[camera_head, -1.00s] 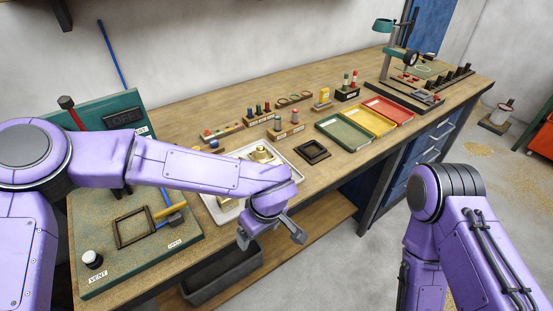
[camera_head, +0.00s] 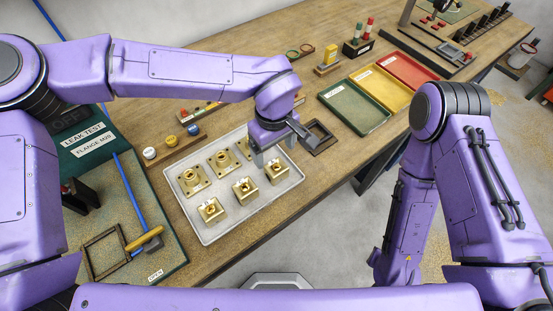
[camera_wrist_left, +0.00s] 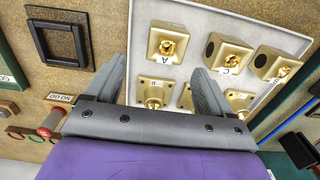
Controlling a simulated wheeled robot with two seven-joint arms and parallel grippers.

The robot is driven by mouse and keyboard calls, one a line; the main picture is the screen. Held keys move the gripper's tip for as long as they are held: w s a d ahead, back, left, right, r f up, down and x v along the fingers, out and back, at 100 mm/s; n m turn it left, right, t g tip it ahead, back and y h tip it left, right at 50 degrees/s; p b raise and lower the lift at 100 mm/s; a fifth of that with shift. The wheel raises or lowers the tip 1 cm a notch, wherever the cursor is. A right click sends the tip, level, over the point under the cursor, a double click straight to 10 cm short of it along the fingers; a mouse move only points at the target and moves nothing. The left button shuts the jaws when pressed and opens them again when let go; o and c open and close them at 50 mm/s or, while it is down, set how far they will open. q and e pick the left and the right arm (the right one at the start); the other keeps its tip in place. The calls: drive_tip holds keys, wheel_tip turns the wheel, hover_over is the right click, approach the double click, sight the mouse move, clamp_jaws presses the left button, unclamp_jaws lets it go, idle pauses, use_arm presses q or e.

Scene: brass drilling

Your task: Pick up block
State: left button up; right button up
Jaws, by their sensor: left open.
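A light grey tray (camera_head: 202,232) holds brass blocks in a front row and square brass flange pieces behind. The right block (camera_head: 276,172) is nearest my left gripper (camera_head: 284,152), beside the middle block (camera_head: 244,189) and left block (camera_head: 211,210). In the left wrist view, the block labelled A (camera_wrist_left: 167,43) lies just beyond and between the open fingertips of my left gripper (camera_wrist_left: 157,68), apart from them. Blocks C (camera_wrist_left: 225,56) and B (camera_wrist_left: 274,63) lie to its right. The left gripper is empty over the tray's right end. My right arm shows, but its gripper does not.
A dark square frame (camera_head: 320,137) lies right of the tray. Green (camera_head: 352,107), yellow (camera_head: 382,88) and red (camera_head: 408,70) trays stand beyond it. Bare bench (camera_head: 225,262) shows along the front.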

sight(276, 168)
use_arm(q)
drive_tip(key=shift+s+f+p, duration=0.3)
drive_tip(key=shift+s+f, duration=0.35)
drive_tip(key=shift+s, duration=0.25)
drive_tip(key=f, duration=0.3)
drive_tip(key=f+p, duration=0.1)
drive_tip(key=f, duration=0.1)
drive_tip(key=shift+w+d+f, duration=0.1)
drive_tip(key=shift+w+d, duration=0.1)
drive_tip(key=shift+d, duration=0.05)
drive_tip(key=shift+s, duration=0.25)
drive_tip(key=shift+w, duration=0.1)
clamp_jaws()
use_arm(e)
drive_tip(key=shift+s+r, duration=0.2)
drive_tip(key=shift+r, duration=0.3)
drive_tip(key=shift+s+r, duration=0.15)
drive_tip(key=shift+r, duration=0.35)
